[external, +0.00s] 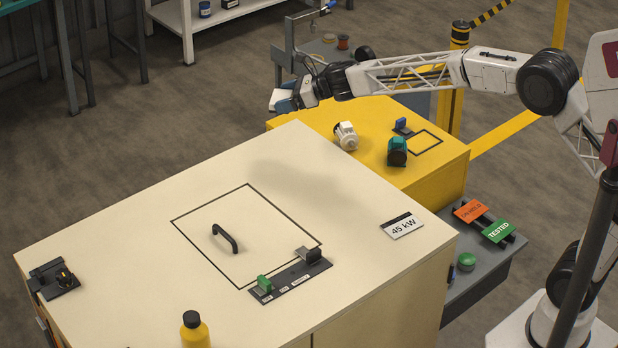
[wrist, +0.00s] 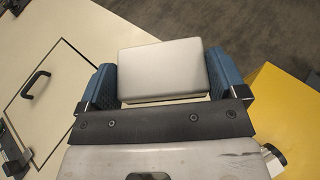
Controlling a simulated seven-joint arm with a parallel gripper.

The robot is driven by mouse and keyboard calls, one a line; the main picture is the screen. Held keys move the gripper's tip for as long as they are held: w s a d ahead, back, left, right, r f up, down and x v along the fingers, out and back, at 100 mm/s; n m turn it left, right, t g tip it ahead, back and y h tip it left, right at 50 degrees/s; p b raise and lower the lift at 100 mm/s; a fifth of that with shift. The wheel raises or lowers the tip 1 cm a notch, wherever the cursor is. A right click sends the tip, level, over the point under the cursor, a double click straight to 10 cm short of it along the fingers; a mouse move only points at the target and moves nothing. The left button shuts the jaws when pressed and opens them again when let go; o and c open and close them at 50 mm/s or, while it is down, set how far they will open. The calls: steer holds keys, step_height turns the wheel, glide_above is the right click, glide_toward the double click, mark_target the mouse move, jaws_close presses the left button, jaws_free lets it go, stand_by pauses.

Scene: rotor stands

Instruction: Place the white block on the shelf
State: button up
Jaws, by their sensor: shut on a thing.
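The white block (wrist: 163,72) sits between the two blue finger pads of my gripper (wrist: 160,88) in the wrist view, its broad pale face showing. In the external view my gripper (external: 285,102) is shut on the block and holds it by the far corner of the cream cabinet, near the yellow cabinet. Only a small pale bit of the block shows there. A white shelf unit (external: 220,15) stands at the back left, cut off by the top edge. A grey ledge (external: 475,275) juts out at the cream cabinet's right side; I cannot tell which one is the task's shelf.
The cream cabinet top (external: 130,240) carries a black handle (external: 225,238), a dark switch strip (external: 290,280) and a yellow bottle (external: 194,332). Small motors (external: 397,152) stand on the yellow cabinet (external: 440,165). A grey post (external: 290,45) rises behind my gripper.

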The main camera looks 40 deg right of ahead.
steer(key=w+d, duration=0.4)
steer(key=d, duration=0.4)
steer(key=w+d, duration=0.3)
steer(key=d, duration=0.6)
glide_above(347, 118)
steer(key=s+a, duration=0.3)
step_height(347, 118, down, 16)
steer(key=shift+s+f, duration=0.15)
steer(key=shift+f, duration=0.05)
steer(key=shift+f, duration=0.1)
steer(key=shift+f, duration=3)
steer(key=shift+f, duration=1.85)
steer(key=shift+f, duration=0.2)
